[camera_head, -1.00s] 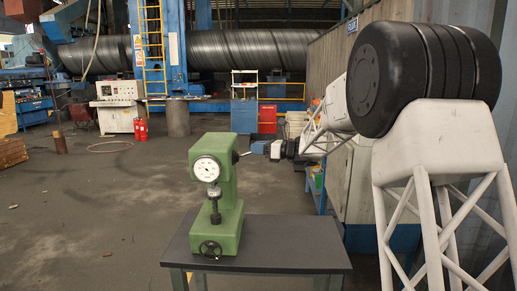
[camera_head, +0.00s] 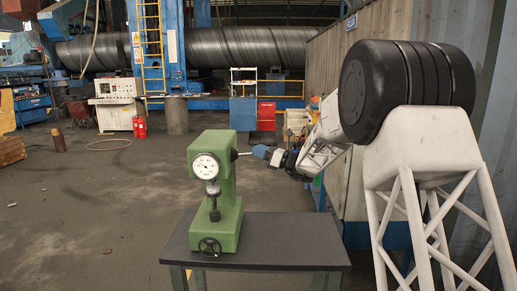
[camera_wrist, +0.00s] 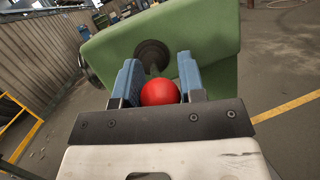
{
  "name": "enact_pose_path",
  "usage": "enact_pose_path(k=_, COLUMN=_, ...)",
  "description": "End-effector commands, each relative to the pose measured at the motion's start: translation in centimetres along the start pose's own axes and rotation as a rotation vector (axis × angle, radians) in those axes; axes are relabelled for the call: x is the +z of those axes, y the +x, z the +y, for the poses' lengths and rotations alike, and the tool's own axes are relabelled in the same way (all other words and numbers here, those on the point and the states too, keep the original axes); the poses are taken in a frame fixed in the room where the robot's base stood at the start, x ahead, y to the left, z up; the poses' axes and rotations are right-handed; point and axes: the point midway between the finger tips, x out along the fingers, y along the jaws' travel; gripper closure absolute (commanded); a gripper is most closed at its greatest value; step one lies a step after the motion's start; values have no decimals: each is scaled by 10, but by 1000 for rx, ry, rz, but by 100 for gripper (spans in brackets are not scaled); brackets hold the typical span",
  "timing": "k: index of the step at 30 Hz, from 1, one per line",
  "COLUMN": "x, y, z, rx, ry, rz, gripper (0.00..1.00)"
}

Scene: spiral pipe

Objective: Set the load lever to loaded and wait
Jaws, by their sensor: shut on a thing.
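The green hardness tester (camera_head: 215,190) stands upright on a dark table, its round white dial (camera_head: 206,167) facing the camera. The load lever (camera_head: 244,153) sticks out from the tester's right side as a thin rod. In the wrist view the lever's red ball knob (camera_wrist: 159,92) sits between the blue fingers, in front of the tester's green side (camera_wrist: 205,40) and a dark round hub (camera_wrist: 152,54). My gripper (camera_head: 262,152) is shut on the knob; it also shows in the wrist view (camera_wrist: 160,88). The dial reading is too small to tell.
The dark tabletop (camera_head: 290,240) is clear to the right of the tester. A handwheel (camera_head: 209,246) sits low on the tester's front. A wooden wall (camera_head: 365,100) stands behind my arm. Open floor lies to the left.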

Motion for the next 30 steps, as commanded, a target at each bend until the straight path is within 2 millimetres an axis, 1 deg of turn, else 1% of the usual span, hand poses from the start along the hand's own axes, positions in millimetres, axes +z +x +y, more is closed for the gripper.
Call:
enact_pose_path(k=6, x=-13, y=-4, z=-3, rx=11, ry=31, rz=-111, gripper=100)
enact_pose_path(k=11, x=-20, y=-7, z=-4, rx=12, ry=30, rz=-110, gripper=100)
enact_pose_path(k=24, x=-50, y=-10, z=-8, rx=10, ry=31, rz=-107, gripper=100)
enact_pose_path(k=30, x=-58, y=-9, z=-9, rx=10, ry=31, rz=-107, gripper=100)
